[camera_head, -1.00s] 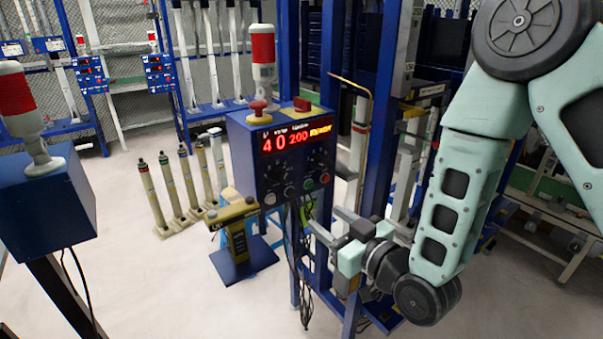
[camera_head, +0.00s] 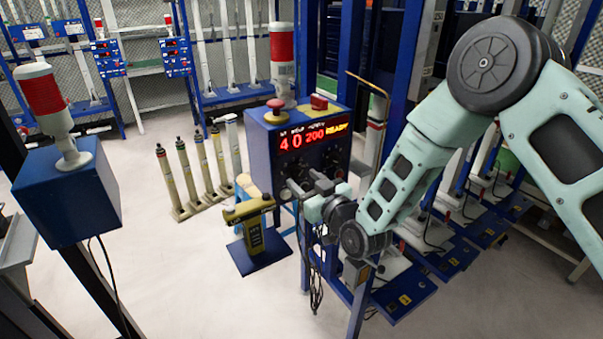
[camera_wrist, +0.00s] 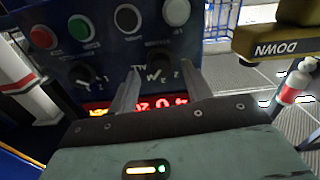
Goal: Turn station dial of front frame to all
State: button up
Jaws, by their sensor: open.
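The front frame's blue control box (camera_head: 262,150) has a red display (camera_head: 314,137) reading 40, 200 and READY. Below the display are two black dials. The left dial (camera_head: 297,169) is partly hidden by my gripper (camera_head: 302,182); the right dial (camera_head: 331,158) is clearer. In the wrist view the box is upside down. There my gripper (camera_wrist: 158,82) is open, its two fingers reaching toward the panel on either side of one dial (camera_wrist: 158,62). The other dial (camera_wrist: 86,74) is to the left. I cannot tell whether the fingers touch the dial.
A red mushroom button (camera_head: 276,107) and a red-and-white beacon (camera_head: 283,60) top the box. Buttons (camera_wrist: 127,18) line the panel. A yellow-topped DOWN pedestal (camera_head: 250,209) stands beside it. Another blue box with a beacon (camera_head: 66,195) is at left. Cables hang below the panel.

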jog(key=shift+x, duration=1.05)
jog(key=c, duration=1)
